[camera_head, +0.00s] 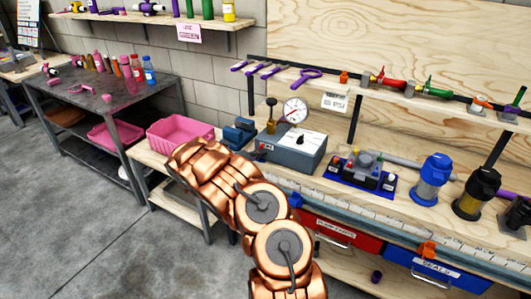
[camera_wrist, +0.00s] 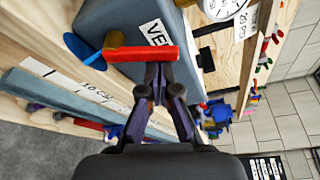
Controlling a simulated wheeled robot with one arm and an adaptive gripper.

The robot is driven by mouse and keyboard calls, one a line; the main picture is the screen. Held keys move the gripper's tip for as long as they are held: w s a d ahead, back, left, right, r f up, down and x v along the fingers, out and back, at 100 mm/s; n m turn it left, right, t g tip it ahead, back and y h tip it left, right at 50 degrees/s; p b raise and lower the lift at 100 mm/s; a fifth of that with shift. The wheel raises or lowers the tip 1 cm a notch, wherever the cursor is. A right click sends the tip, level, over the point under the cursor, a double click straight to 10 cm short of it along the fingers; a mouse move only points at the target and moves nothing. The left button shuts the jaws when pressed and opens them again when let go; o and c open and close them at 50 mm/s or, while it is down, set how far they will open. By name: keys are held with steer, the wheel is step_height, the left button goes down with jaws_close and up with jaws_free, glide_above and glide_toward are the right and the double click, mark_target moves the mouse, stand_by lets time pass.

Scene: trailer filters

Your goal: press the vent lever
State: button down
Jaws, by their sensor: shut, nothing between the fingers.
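The vent lever (camera_wrist: 145,53) is a red bar on a brass stem, beside a label starting "VE" on a grey box (camera_wrist: 105,22) in the wrist view. My gripper (camera_wrist: 158,70) is shut and empty. Its fingertips are right at the lever's free half, and the lever's edge overlaps them; I cannot tell if they touch. In the head view the grey box (camera_head: 297,155) stands on the bench, with a dial and a gauge (camera_head: 295,111) above it. My copper arm hides the gripper, and I cannot make out the lever there.
Right of the box, a blue tray of fittings (camera_head: 361,178), a blue filter (camera_head: 430,180) and a black filter (camera_head: 475,193) stand on the bench. A pink bin (camera_head: 180,133) is at the left. A tool shelf (camera_head: 400,98) runs behind. A ruler strip (camera_head: 400,220) edges the front.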

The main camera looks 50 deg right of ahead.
steer(key=w+a+r+p, duration=0.1)
steer(key=a+p, duration=0.2)
steer(key=a, duration=0.7)
steer(key=shift+r, duration=0.15)
stand_by(0.4)
